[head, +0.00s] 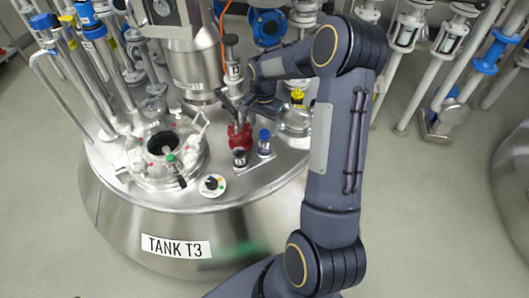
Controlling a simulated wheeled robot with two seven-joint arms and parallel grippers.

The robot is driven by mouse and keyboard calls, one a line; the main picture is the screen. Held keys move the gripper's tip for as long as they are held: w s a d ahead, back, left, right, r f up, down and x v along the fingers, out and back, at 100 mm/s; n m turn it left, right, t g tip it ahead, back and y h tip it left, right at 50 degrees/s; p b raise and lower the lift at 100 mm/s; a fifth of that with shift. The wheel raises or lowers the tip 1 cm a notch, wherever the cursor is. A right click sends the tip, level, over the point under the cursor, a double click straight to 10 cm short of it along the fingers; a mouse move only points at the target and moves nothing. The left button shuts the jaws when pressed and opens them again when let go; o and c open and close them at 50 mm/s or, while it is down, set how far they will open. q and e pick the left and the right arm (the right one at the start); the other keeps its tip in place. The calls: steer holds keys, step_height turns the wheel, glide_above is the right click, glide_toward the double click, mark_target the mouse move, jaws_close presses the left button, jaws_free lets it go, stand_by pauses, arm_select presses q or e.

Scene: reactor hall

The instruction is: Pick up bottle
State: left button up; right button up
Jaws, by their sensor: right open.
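A small clear bottle with a blue cap (264,149) stands upright on a small plate on the tank top. A second small bottle with a dark cap (240,158) stands to its left. My right gripper (236,116) is open above and behind these bottles, by a red fitting (239,136). Whether it touches the red fitting cannot be told. The gripper appears empty, with its fingers pointing left and down. Which bottle the task means is not clear. My left gripper is not in view.
The steel tank labelled TANK T3 (176,247) carries an open round port (162,145) with clamps, a black-and-white dial (212,185) and a yellow-topped fitting (297,97). Pipes with blue valves (268,24) crowd the back.

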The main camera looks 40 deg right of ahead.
mark_target(264, 139)
step_height(264, 139, down, 3)
steer(key=shift+w+d+f+b, duration=0.1)
steer(key=shift+f+b, duration=0.05)
steer(key=shift+b, duration=0.2)
step_height(264, 139, down, 5)
steer(key=shift+d+f+b, duration=0.1)
steer(key=shift+d+b, duration=0.05)
steer(key=shift+b, duration=0.9)
steer(key=c, duration=1.1)
